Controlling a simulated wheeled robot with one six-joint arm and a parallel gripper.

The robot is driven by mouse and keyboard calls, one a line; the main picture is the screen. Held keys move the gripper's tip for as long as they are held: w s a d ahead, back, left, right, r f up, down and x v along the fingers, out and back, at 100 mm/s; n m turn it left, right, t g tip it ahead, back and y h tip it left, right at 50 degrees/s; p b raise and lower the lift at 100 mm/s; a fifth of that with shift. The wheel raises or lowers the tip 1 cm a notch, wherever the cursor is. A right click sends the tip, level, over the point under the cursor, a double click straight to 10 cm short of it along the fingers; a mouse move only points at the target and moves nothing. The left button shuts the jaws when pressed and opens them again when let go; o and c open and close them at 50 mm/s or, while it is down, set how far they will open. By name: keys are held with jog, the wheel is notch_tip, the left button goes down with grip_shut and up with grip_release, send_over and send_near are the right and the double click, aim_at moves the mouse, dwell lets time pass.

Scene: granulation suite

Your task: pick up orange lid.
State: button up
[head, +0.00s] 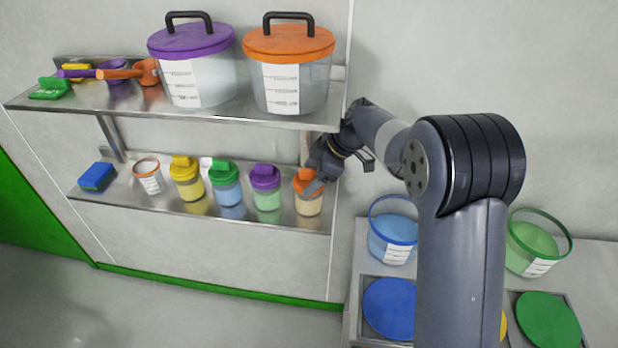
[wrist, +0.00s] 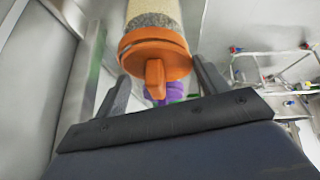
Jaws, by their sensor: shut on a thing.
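The orange lid (head: 308,182) sits on a small clear jar (head: 309,204) of pale contents, at the right end of the lower shelf. My gripper (head: 318,180) reaches in from the right and is at this lid, partly hiding it. In the wrist view, the orange lid (wrist: 153,58) with its raised tab shows between the two dark fingers of my gripper (wrist: 163,85). The jar (wrist: 154,12) is still joined to the lid.
Jars with purple (head: 265,177), green (head: 223,172) and yellow (head: 186,165) lids stand left along the lower shelf (head: 250,222). The upper shelf (head: 215,117) above carries large purple-lidded (head: 197,82) and orange-lidded (head: 290,85) containers. A bench with buckets is at right.

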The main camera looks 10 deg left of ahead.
jog(key=shift+b, duration=0.6)
jog(key=d+b, duration=0.4)
jog(key=d, duration=1.4)
jog(key=s+d+f+m+t+h, duration=0.2)
jog(key=d+f+m+t+h, duration=0.4)
jog(key=m, duration=1.1)
jog(key=shift+s+d+f+m, duration=0.35)
jog(key=shift+d+f, duration=0.4)
jog(key=shift+d, duration=1.1)
jog(key=shift+h, duration=0.3)
